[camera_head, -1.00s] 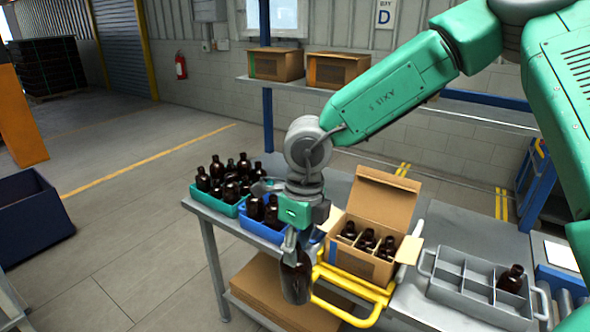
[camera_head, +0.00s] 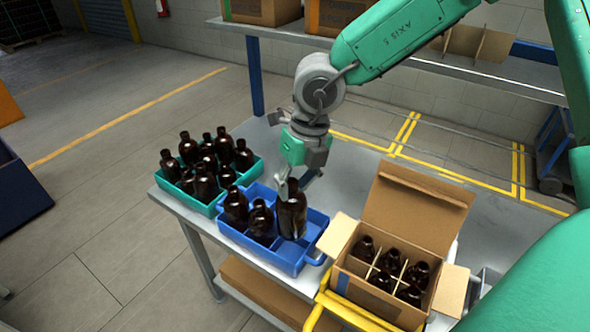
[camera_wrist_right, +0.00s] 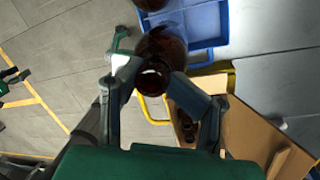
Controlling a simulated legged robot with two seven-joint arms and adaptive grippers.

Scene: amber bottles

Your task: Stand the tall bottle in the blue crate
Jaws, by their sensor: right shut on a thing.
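The tall amber bottle (camera_head: 292,212) hangs upright from my right gripper (camera_head: 291,184), which is shut on its neck. In the head view it appears over the right part of the blue crate (camera_head: 290,262); I cannot tell whether its base is inside a compartment. Two other dark bottles (camera_head: 236,206) (camera_head: 261,218) stand in the crate's left part. In the right wrist view the fingers (camera_wrist_right: 157,88) flank the neck of the bottle (camera_wrist_right: 163,46), and the blue crate (camera_wrist_right: 208,42) lies beyond it. My left gripper is not in view.
A teal crate (camera_head: 207,209) full of bottles stands left of the blue crate. An open cardboard box (camera_head: 409,215) with several bottles stands close on the right, by a yellow frame (camera_head: 342,312). Bare grey bench (camera_head: 345,170) lies behind.

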